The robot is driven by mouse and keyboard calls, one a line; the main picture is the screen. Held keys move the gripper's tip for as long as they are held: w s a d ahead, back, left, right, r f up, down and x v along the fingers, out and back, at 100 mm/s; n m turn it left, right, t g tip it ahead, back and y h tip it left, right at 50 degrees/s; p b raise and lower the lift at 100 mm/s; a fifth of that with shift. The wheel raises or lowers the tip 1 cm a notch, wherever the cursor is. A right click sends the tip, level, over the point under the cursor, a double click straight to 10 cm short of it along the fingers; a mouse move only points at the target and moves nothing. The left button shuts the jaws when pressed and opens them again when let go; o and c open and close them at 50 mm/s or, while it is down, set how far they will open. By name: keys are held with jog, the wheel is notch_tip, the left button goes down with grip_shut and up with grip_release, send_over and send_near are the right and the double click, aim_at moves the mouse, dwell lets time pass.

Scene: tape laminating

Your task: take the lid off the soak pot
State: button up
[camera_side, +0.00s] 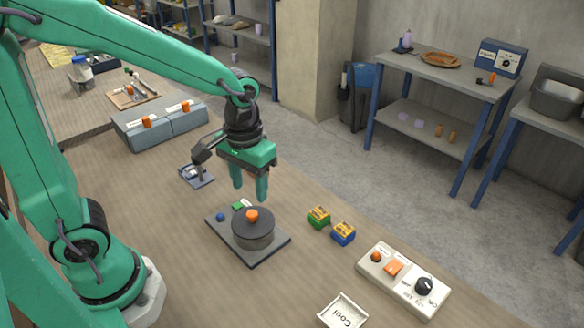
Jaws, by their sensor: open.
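The soak pot (253,237) is a dark grey round pot standing on a flat grey plate (222,241). Its dark lid (266,219) is on it, with an orange knob (252,215) on top. My gripper (249,195) is green, points down and is open, with nothing between its fingers. In the picture its fingertips are just above the knob; the exact gap in depth is hard to tell.
A control box (403,279) and a "Cool" tray (343,313) are at the front right. Grey boxes (161,124) stand behind.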

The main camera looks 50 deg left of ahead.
aim_at(251, 214)
jog(key=shift+a+f, duration=0.15)
jog(key=shift+f, duration=3.65)
grip_shut()
